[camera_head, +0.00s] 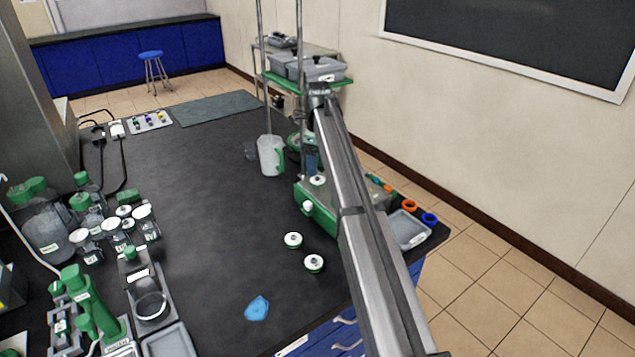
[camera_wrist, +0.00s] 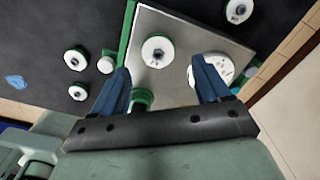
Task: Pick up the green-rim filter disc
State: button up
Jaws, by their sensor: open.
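Two white round discs with dark centres lie on the dark bench in the head view, one further back (camera_head: 293,240) and one nearer with a green rim (camera_head: 313,263). They appear in the wrist view as two discs at left (camera_wrist: 77,60) (camera_wrist: 78,92). My gripper (camera_wrist: 161,64) is open, its two blue fingers apart over a grey plate. A white disc (camera_wrist: 157,51) shows on the plate near the gap between the fingertips. Another disc (camera_wrist: 220,68) is partly hidden by the right finger.
A green-sided device (camera_head: 320,212) stands below my arm. A grey tray (camera_head: 408,229) and orange and blue rings (camera_head: 429,218) sit at the bench's right edge. A blue sheet (camera_head: 257,308) lies near the front. Glassware crowds the left; the bench middle is clear.

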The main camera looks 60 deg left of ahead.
aim_at(318, 177)
jog(key=shift+s+f, duration=0.15)
jog(key=shift+f, duration=2.4)
jog(key=shift+c, duration=0.3)
jog(key=c, duration=1)
jog(key=shift+r, duration=0.1)
jog(key=shift+r, duration=6.4)
